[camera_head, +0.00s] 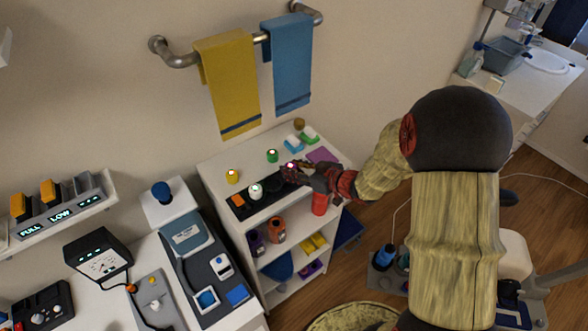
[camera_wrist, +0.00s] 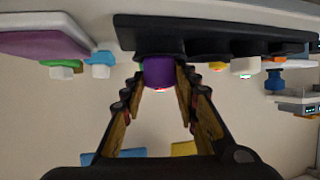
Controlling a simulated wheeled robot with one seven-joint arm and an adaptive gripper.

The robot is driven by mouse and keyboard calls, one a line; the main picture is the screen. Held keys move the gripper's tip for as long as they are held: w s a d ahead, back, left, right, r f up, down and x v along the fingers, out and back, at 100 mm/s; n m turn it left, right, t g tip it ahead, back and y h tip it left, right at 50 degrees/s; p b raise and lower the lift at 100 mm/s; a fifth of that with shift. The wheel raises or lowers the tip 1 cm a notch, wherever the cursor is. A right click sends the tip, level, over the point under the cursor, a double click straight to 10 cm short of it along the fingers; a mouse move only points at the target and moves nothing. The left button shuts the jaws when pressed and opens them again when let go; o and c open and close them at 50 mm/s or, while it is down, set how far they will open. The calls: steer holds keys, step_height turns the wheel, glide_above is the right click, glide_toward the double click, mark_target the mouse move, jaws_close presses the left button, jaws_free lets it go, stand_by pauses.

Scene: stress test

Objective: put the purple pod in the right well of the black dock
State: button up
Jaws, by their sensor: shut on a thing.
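The purple pod (camera_wrist: 158,72) is between my gripper's fingertips (camera_wrist: 160,75) in the wrist view, which shows the scene upside down. My gripper is shut on it. In the head view my gripper (camera_head: 300,174) is over the right part of the shelf top, at the dock's right end, and a small pink glow there marks the pod (camera_head: 290,166). In the wrist view the dock (camera_wrist: 210,40) adjoins the purple pod; whether the pod is seated cannot be told.
A yellow pod (camera_head: 232,176) and a green pod (camera_head: 272,156) stand behind the dock. A purple flat item (camera_head: 322,155), blue (camera_head: 294,141) and green (camera_head: 309,135) blocks lie at the back right. A red cylinder (camera_head: 320,204) is below my gripper. Towels hang above.

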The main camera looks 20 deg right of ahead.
steer(key=shift+s+f, duration=0.45)
steer(key=shift+f, duration=0.35)
steer(key=o, duration=0.7)
steer(key=shift+f, duration=0.1)
steer(key=o, duration=0.3)
steer(key=shift+w+a, duration=0.1)
steer(key=shift+a, duration=0.05)
steer(key=shift+o, duration=0.2)
steer(key=shift+s+d+r, duration=0.2)
steer(key=shift+s+d, duration=0.05)
steer(key=shift+d, duration=0.1)
steer(key=r+v, duration=0.1)
steer(key=v, duration=1)
steer(key=shift+w+r, duration=0.2)
steer(key=shift+w, duration=0.1)
